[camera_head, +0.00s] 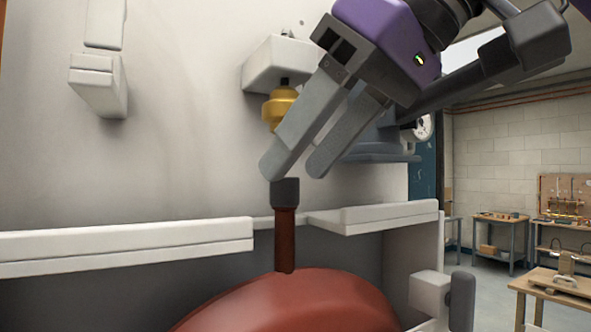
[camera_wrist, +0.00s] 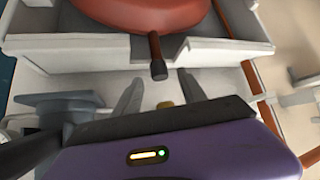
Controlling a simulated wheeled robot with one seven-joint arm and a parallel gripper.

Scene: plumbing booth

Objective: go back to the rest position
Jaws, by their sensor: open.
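My gripper (camera_head: 291,169) is at the upper middle of the head view, its two grey fingers pointing down and left. The fingers are apart with nothing between them. Their tips are close to the dark top of a brown-red pipe (camera_head: 285,238) that rises from a rounded red vessel (camera_head: 290,303). I cannot tell whether they touch it. A brass fitting (camera_head: 277,108) under a white bracket is partly hidden behind the fingers. In the wrist view my gripper (camera_wrist: 159,88) has its fingers spread, with the dark pipe end (camera_wrist: 159,70) ahead of them.
A white ledge (camera_head: 125,248) runs in front of the pale wall, with a second ledge (camera_head: 375,214) to the right. A white wall block (camera_head: 98,88) is at upper left. A grey post (camera_head: 462,300) stands at lower right. Workbenches (camera_head: 500,226) are farther back at right.

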